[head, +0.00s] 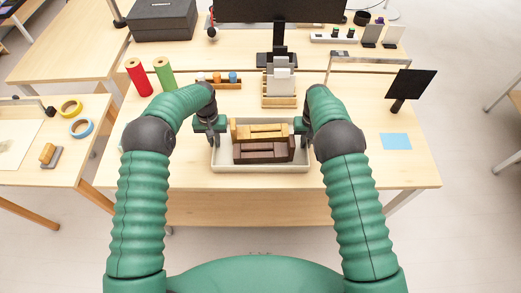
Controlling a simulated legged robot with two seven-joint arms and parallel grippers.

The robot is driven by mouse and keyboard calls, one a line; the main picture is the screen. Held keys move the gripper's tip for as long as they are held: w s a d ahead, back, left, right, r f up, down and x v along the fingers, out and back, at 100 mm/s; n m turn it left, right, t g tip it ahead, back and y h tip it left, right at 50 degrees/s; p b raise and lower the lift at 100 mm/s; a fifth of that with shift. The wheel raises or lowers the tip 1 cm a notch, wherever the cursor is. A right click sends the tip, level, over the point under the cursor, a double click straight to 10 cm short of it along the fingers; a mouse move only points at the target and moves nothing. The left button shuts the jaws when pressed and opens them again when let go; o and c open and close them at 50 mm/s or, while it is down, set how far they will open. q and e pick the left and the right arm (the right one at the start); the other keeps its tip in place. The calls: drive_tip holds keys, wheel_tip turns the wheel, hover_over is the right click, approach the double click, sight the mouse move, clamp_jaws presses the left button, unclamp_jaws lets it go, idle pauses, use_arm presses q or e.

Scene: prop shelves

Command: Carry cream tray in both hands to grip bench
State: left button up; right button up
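The cream tray (262,168) sits on the wooden bench in front of me. It holds a yellow-tan block-like item (262,130) at the back and a dark brown one (264,151) in front. My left gripper (212,138) is at the tray's left end, and my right gripper (306,136) is at its right end. Both point down by the short walls. The fingertips are small and partly hidden, so I cannot tell whether they are closed on the rim. The tray looks level and appears to rest on the bench top.
Red (138,77) and green (165,75) cylinders stand at the back left. A black panel on a stand (410,86) and a blue sheet (396,141) are at right. A side table with tape rolls (80,127) is at left.

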use_arm(q)
drive_tip(key=shift+o, duration=1.3)
drive_tip(key=shift+r, duration=0.15)
use_arm(e)
drive_tip(key=shift+o, duration=1.3)
drive_tip(key=shift+r, duration=0.1)
drive_tip(key=shift+r, duration=0.15)
use_arm(q)
wheel_tip(320, 180, up, 12)
use_arm(e)
wheel_tip(320, 180, up, 12)
drive_tip(key=shift+f, duration=0.25)
use_arm(q)
drive_tip(key=shift+w, duration=0.1)
